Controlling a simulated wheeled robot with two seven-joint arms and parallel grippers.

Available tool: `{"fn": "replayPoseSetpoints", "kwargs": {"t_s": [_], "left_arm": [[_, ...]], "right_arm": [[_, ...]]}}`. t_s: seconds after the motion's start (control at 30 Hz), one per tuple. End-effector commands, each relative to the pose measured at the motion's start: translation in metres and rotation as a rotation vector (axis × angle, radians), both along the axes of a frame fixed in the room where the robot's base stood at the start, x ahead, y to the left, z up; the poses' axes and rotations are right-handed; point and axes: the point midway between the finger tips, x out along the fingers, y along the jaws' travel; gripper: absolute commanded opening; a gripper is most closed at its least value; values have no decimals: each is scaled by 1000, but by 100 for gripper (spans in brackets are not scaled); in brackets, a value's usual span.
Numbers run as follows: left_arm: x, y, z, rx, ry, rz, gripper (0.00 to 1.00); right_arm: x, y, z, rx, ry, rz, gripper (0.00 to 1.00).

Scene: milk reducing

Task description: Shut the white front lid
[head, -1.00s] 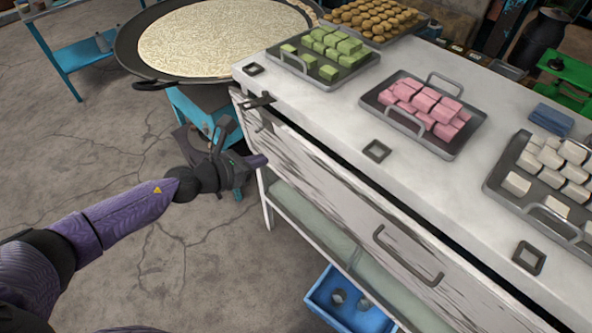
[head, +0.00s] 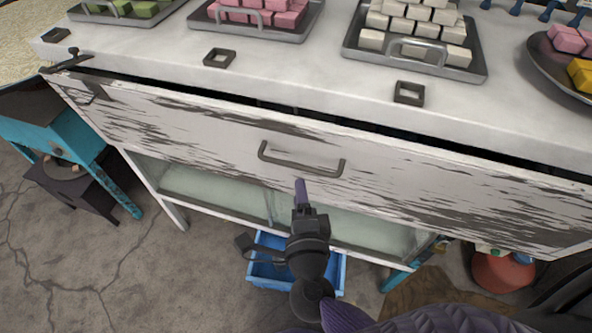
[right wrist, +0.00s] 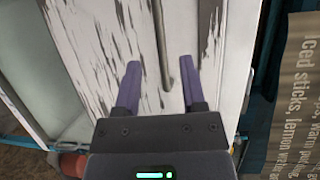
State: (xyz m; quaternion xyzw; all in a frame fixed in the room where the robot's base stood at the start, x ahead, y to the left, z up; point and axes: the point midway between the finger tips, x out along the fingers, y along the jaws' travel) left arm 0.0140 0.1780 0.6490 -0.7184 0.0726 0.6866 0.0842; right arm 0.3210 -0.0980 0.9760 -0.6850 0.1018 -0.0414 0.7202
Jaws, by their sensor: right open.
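The white front lid (head: 190,138), with worn dark paint, is on the front of the counter. A dark gap runs between its top edge and the countertop, so it stands slightly open. Its grey bar handle (head: 300,166) is at the middle. My right gripper (head: 302,190) is just below and in front of the handle. In the right wrist view, my right gripper (right wrist: 159,78) is open, with the handle (right wrist: 161,45) between the line of its two purple fingers. I cannot tell whether the fingers touch the lid. My left gripper is not in view.
Trays of green, pink and white blocks stand on the white countertop (head: 330,75). A blue bin (head: 262,275) sits on the floor below the lid. A blue stand (head: 75,140) is at the left and a red container (head: 500,275) at the lower right.

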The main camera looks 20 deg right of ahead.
Motion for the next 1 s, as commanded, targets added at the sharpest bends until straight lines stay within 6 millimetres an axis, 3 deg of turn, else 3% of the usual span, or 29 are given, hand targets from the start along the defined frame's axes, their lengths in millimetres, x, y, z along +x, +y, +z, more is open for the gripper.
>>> {"fn": "replayPoseSetpoints", "kwargs": {"t_s": [0.1, 0.3, 0.67, 0.73, 0.93, 1.0], "left_arm": [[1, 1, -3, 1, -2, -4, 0], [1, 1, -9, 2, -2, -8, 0], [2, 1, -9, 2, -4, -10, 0], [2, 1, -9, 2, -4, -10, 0], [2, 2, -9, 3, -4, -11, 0], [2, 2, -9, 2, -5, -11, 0]], "right_arm": [[31, -6, -2, -4, -4, 0, 53], [65, -13, -7, -5, -1, 1, 53], [74, -15, -7, -6, 1, 2, 53], [74, -15, -7, -6, 0, 1, 44], [74, -15, -7, -6, 0, 1, 2], [74, -15, -7, -6, 0, 1, 0]]}}
